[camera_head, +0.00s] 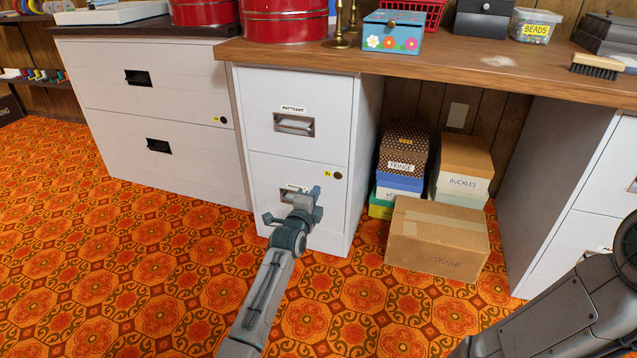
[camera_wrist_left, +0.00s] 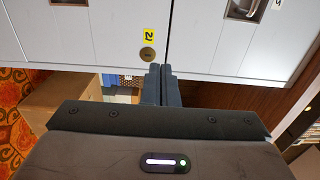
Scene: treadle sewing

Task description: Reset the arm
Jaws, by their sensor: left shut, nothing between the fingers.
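My left gripper (camera_head: 312,196) is in front of the lower drawer of the white filing cabinet (camera_head: 296,152), close to that drawer's handle (camera_head: 290,193), which it partly hides. In the left wrist view the fingers of this gripper (camera_wrist_left: 161,72) are together with nothing between them. They point at the cabinet front, just beside a round lock (camera_wrist_left: 147,54) with a yellow number tag. I cannot tell whether they touch the cabinet. Both drawers of this cabinet look closed. Part of my right arm shows at the lower right of the head view, but its gripper is out of view.
A wide white cabinet (camera_head: 160,95) stands to the left. Under the wooden desktop (camera_head: 480,62) are a cardboard box (camera_head: 437,238) and stacked labelled boxes (camera_head: 462,168). Red tins (camera_head: 285,20) and a flowered box (camera_head: 392,34) sit on top. The patterned orange carpet (camera_head: 130,270) is clear in front.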

